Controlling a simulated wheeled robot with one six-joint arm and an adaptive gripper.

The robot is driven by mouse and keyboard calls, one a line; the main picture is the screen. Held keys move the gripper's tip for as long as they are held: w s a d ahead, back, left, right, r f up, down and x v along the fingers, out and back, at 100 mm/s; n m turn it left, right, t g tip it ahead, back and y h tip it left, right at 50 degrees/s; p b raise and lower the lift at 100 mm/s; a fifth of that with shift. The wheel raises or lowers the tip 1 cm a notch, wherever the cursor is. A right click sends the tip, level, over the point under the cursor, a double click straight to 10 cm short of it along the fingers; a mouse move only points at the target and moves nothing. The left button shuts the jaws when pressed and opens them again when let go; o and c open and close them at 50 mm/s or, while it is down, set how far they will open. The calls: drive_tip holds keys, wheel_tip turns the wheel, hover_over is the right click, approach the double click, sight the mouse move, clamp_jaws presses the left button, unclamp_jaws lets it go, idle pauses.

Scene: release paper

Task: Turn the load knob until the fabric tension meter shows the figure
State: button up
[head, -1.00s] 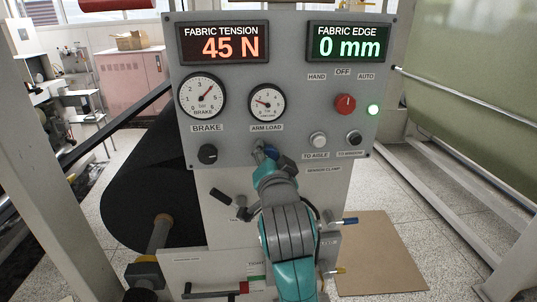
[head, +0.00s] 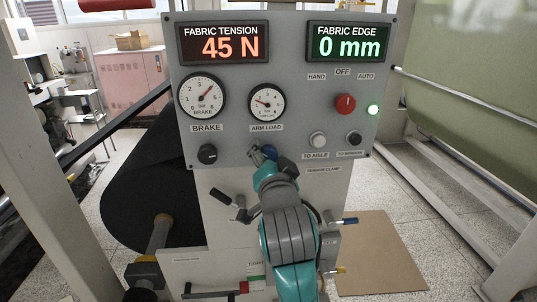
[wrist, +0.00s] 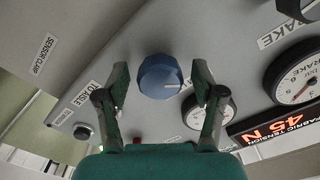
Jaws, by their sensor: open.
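My gripper (wrist: 161,88) is open, with one finger on each side of the knob in the wrist view. I cannot tell whether the fingertips reach around it; no grip shows. The fabric tension meter (head: 222,45) reads 45 N in orange. The arm load gauge (head: 267,103) sits above the knob, its needle pointing left and slightly up.
A black brake knob (head: 207,154) is to the left, below the brake gauge (head: 202,96). A red switch (head: 345,104), a pale button (head: 318,140) and a dark button (head: 353,137) are to the right. The fabric edge meter (head: 348,43) reads 0 mm. A black-handled lever (head: 222,198) sticks out below.

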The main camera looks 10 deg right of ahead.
drive_tip(key=s, duration=0.6)
drive_tip(key=shift+s+a, duration=0.4)
drive_tip(key=shift+a, duration=0.05)
drive_tip(key=s+d+f+n+y, duration=0.1)
drive_tip(key=s+f+n, duration=0.1)
drive_tip(key=s+f, duration=0.5)
drive_tip(key=s+d+f+n+g+y, duration=0.1)
drive_tip(key=s+f+n, duration=0.2)
drive_tip(key=f, duration=0.8)
drive_tip(key=s+d+f+n+y, duration=0.1)
drive_tip(key=s+f+n, duration=0.1)
drive_tip(key=s+f, duration=0.5)
drive_tip(key=s+d+f+n+g, duration=0.1)
drive_tip(key=s+f, duration=0.3)
drive_tip(key=s, duration=0.9)
drive_tip(key=s+d+f+n+g, duration=0.1)
drive_tip(key=s+f, duration=0.3)
drive_tip(key=s, duration=0.9)
drive_tip(key=shift+d, duration=0.25)
